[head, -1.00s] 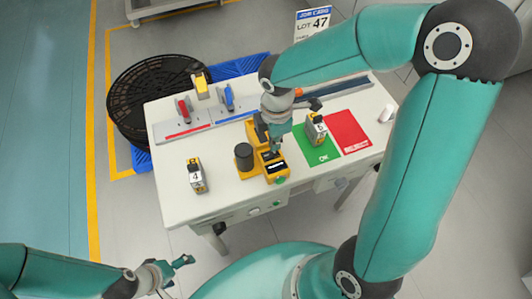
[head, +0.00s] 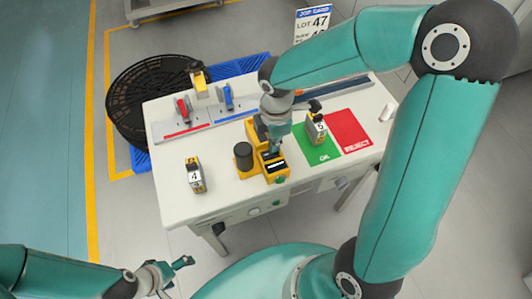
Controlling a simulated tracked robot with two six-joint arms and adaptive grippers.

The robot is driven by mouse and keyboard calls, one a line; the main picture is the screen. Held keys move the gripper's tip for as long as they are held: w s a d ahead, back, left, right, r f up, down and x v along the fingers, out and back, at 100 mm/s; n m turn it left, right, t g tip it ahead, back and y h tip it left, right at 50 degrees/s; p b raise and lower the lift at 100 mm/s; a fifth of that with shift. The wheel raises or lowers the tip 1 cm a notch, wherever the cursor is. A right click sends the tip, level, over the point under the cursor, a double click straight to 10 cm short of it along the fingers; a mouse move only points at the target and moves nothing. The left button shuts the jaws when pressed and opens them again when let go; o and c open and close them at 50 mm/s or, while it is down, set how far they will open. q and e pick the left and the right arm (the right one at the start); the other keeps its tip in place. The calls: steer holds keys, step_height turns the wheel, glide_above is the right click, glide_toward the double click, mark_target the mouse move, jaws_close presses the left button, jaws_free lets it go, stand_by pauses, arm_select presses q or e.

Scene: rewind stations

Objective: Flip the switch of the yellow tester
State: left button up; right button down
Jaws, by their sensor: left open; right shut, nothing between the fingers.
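The yellow tester (head: 275,178) stands on the white table near its front middle, with a dark display and a black round part (head: 243,155) at its left. My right gripper (head: 274,150) is shut and empty. It points down over the tester, at its upper part, and hides the switch area; I cannot tell whether it touches the switch. My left gripper (head: 186,272) is open and empty, low at the left, off the table's front edge and well apart from the tester.
A unit marked 4 (head: 194,176) stands at the left of the table (head: 225,196). Another unit (head: 316,130) stands on the green OK mat (head: 316,155), beside the red REJECT mat (head: 350,132). Red (head: 182,109) and blue (head: 225,97) clamps are at the back.

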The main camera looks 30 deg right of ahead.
steer(key=shift+f+b, duration=0.45)
steer(key=shift+f, duration=0.15)
stand_by(0.3)
step_height(320, 180, up, 7)
steer(key=p, duration=0.6)
stand_by(0.4)
steer(key=shift+s, duration=0.1)
